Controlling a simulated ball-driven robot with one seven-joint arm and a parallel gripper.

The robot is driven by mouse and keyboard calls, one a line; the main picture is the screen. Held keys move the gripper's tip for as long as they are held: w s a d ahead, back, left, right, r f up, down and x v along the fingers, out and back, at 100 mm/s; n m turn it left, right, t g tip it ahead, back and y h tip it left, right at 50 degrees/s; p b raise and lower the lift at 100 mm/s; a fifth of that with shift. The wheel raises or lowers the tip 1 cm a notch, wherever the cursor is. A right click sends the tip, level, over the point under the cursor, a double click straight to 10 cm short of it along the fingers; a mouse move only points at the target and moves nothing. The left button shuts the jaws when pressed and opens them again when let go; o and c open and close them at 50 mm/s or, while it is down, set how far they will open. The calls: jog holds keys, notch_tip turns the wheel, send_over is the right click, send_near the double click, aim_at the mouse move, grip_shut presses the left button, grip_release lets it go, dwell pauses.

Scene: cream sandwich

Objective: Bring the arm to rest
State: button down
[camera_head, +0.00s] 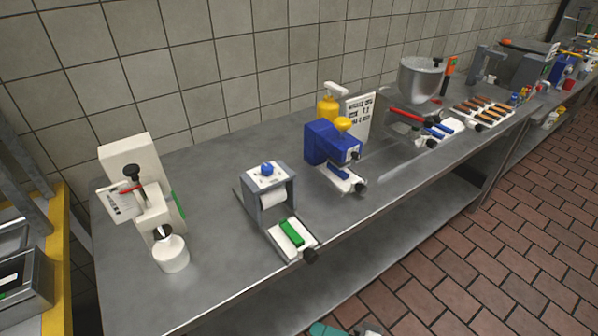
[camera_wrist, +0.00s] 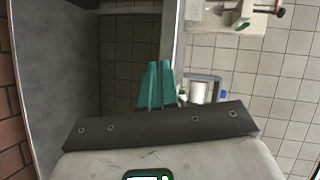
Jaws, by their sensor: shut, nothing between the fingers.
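My gripper (camera_wrist: 158,66) shows in the wrist view with its two teal fingers side by side, shut and empty. A dark bar and a pale grey housing sit behind the fingers. In the camera_head view only a bit of teal, which looks like my gripper, shows at the bottom edge, in front of the steel table (camera_head: 225,165). It appears apart from the things on the table. The rest of my arm is out of that view.
On the table stand a white dispenser (camera_head: 158,208) with a white cup (camera_head: 171,254), a grey roller machine (camera_head: 268,187) with a green block (camera_head: 291,232), a blue machine (camera_head: 328,145) and a steel bowl (camera_head: 420,79). The brick floor (camera_head: 480,240) in front is clear.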

jog(key=s+d+f+n+g+h, duration=0.3)
jog(key=s+d+f+h, duration=0.35)
jog(key=d, duration=0.25)
jog(key=s+d+g+h, duration=0.3)
jog(key=s+d+h, duration=0.4)
jog(key=s+d, duration=0.5)
jog(key=shift+d+f+n, duration=0.2)
jog(key=shift+d+n, duration=0.1)
jog(key=shift+d, duration=0.35)
jog(key=shift+a, duration=0.15)
